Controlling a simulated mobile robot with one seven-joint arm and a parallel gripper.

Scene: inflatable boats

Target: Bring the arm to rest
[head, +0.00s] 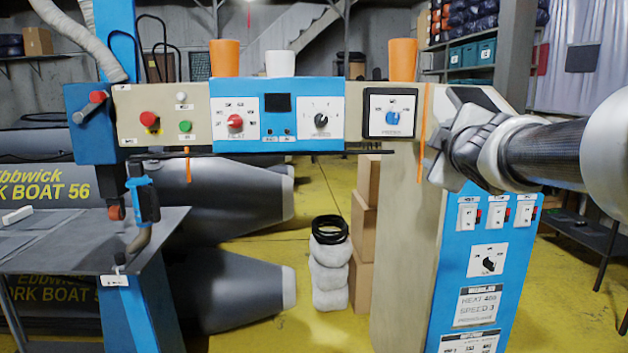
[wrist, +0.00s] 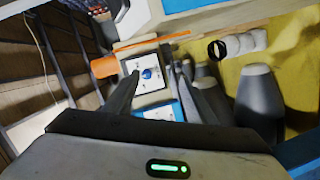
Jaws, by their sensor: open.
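My arm (head: 545,150) reaches in from the right edge of the head view, in front of the right end of the machine's control panel (head: 353,120). My gripper (head: 446,135) is at its end, beside the panel's right end. In the wrist view my gripper (wrist: 165,78) shows two dark fingers spread apart, with nothing held between them. A blue knob (wrist: 148,74) on a white plate shows between and beyond the fingers. I cannot tell whether the fingers touch the machine.
An orange cup (head: 402,60), a white cup (head: 280,64) and another orange cup (head: 224,58) stand on top of the panel. A blue-fronted column (head: 490,250) stands below my gripper. Cardboard boxes (head: 363,215) and grey boat tubes (head: 235,190) are behind. Yellow floor (head: 320,330) shows between.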

